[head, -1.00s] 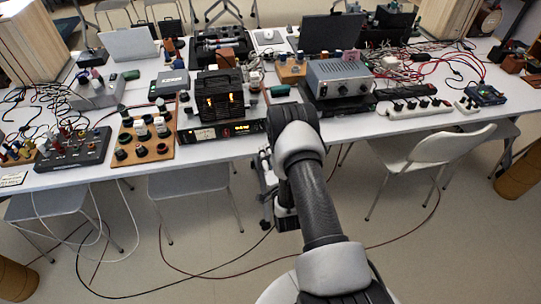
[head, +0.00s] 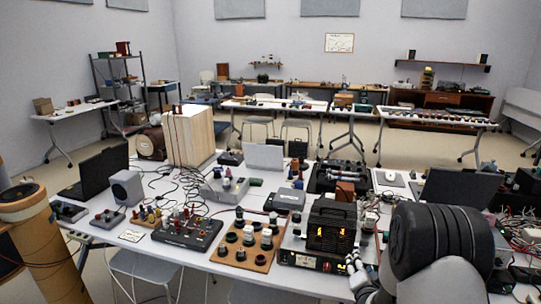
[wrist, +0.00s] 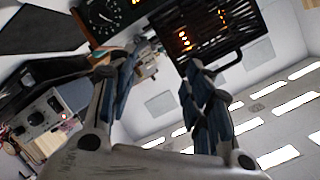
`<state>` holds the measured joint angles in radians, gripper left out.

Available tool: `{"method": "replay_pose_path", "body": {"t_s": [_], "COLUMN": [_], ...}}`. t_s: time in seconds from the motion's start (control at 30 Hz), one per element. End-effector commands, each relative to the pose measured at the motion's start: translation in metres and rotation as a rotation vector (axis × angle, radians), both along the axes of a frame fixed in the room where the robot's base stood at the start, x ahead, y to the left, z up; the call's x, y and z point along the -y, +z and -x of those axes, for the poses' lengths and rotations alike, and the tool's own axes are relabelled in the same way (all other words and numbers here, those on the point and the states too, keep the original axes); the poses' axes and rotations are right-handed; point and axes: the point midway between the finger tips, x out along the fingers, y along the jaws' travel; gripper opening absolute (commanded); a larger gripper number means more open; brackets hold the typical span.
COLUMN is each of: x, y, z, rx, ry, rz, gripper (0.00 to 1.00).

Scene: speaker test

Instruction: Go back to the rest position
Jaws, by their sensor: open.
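My gripper (wrist: 160,64) shows in the wrist view with its two fingers apart and nothing between them. Beyond the fingertips is the black amplifier (wrist: 205,32) with glowing orange tubes, tilted in that view. In the head view the same amplifier (head: 331,228) stands upright on the white bench. My arm is folded up at the lower right of the head view, and its large black joint hides part of the bench. Part of my gripper seems to show just right of the amplifier, but its fingers are hard to make out there.
The white bench (head: 205,258) is crowded. A wooden board with black and white knobs (head: 247,245), a dark box with posts (head: 187,232), a wooden speaker cabinet (head: 188,137) and laptops stand on it. Red cables lie at right. Chairs are in front. The air above the bench is open.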

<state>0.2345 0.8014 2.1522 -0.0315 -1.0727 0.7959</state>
Motion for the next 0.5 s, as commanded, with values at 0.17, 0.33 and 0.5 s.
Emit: {"method": "replay_pose_path", "body": {"t_s": [0.17,0.33,0.5], "x": [-0.027,-0.054,-0.081], "y": [0.067,0.115,0.154], "z": [0.016,0.059,0.122], "rx": [-0.158,-0.314,-0.463], "ry": [0.086,0.181,0.295], "rz": [0.105,0.199,0.290], "gripper": [0.46,0.46,0.46]}}
